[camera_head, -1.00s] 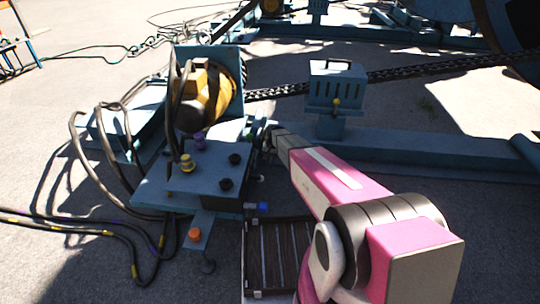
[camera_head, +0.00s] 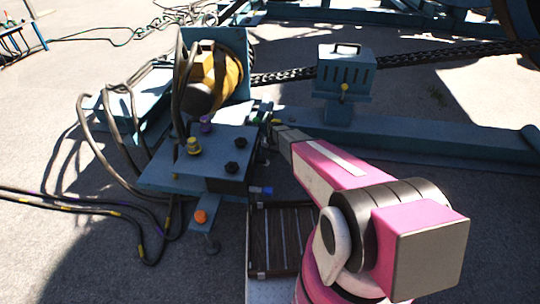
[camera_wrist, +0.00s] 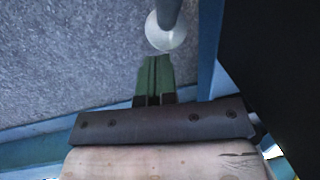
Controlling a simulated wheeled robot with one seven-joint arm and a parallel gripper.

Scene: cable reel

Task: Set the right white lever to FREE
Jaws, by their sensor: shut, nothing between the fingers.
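In the wrist view, a white ball knob (camera_wrist: 166,32) sits on the end of a grey rod, just beyond the tips of my gripper (camera_wrist: 154,62). The green fingers are shut together with nothing between them. The knob is slightly right of the tips; I cannot tell whether they touch. No FREE marking can be read. In the head view, my arm reaches left to the right side of the blue valve block (camera_head: 212,150). The white lever cannot be made out there, and my fingertips are hard to see.
The block carries black, yellow and purple knobs, with an orange cap (camera_head: 201,217) below. A yellow-brown motor (camera_head: 215,75) with black hoses stands behind it. A slotted blue box (camera_head: 345,72) stands on a post to the right. A slatted step (camera_head: 280,240) lies in front.

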